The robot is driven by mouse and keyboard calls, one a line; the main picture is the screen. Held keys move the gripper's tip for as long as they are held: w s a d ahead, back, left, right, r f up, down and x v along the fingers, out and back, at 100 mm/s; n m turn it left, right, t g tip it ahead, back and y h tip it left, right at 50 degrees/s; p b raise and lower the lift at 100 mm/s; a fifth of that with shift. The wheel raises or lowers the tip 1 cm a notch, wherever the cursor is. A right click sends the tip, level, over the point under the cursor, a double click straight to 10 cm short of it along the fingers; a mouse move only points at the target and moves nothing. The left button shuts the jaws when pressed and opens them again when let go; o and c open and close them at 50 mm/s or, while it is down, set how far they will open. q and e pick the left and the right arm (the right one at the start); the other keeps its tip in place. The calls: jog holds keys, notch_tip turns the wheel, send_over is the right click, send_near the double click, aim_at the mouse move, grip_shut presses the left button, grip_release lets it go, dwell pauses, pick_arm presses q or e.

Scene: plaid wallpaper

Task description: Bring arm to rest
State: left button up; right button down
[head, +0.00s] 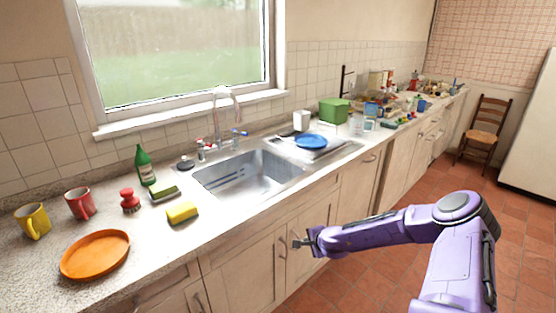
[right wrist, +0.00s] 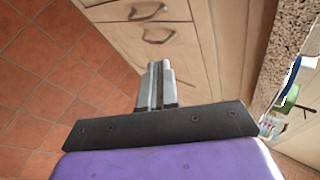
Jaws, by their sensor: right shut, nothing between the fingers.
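My right arm is purple and comes in from the lower right of the head view. Its right gripper (head: 298,243) is in front of the lower cabinet doors, below the counter edge. In the right wrist view the two fingers of the right gripper (right wrist: 157,70) are together with nothing between them. Cabinet drawers (right wrist: 150,30) show beyond the fingertips, and floor tiles lie to the left. My left gripper is in neither view.
The counter (head: 130,185) holds an orange plate (head: 95,255), red mug (head: 80,203), yellow mug (head: 33,221), green bottle (head: 144,167), yellow sponge (head: 182,212) and a sink (head: 245,174). A blue plate (head: 311,141) sits on the drainboard. A wooden chair (head: 484,130) stands far right; tiled floor (head: 385,270) is open.

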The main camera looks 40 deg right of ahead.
jog(key=shift+w, duration=0.1)
jog(key=s+a+n+g+h, duration=0.2)
jog(key=s+a+n, duration=0.35)
jog(key=a, duration=0.75)
jog(key=s+a+f+n+g, duration=0.1)
jog(key=s+a+f+n, duration=0.2)
jog(key=s, duration=0.4)
jog(key=s+a+f+n+g+y, duration=0.1)
jog(key=s+a+f+n, duration=0.2)
jog(key=s, duration=0.5)
jog(key=s+a+f+n+g+y, duration=0.1)
jog(key=s+a+f+n, duration=0.3)
jog(key=s+a, duration=0.3)
jog(key=shift+s+f+g, duration=0.3)
jog(key=shift+s+f, duration=0.2)
jog(key=shift+s, duration=0.05)
jog(key=shift+a, duration=0.1)
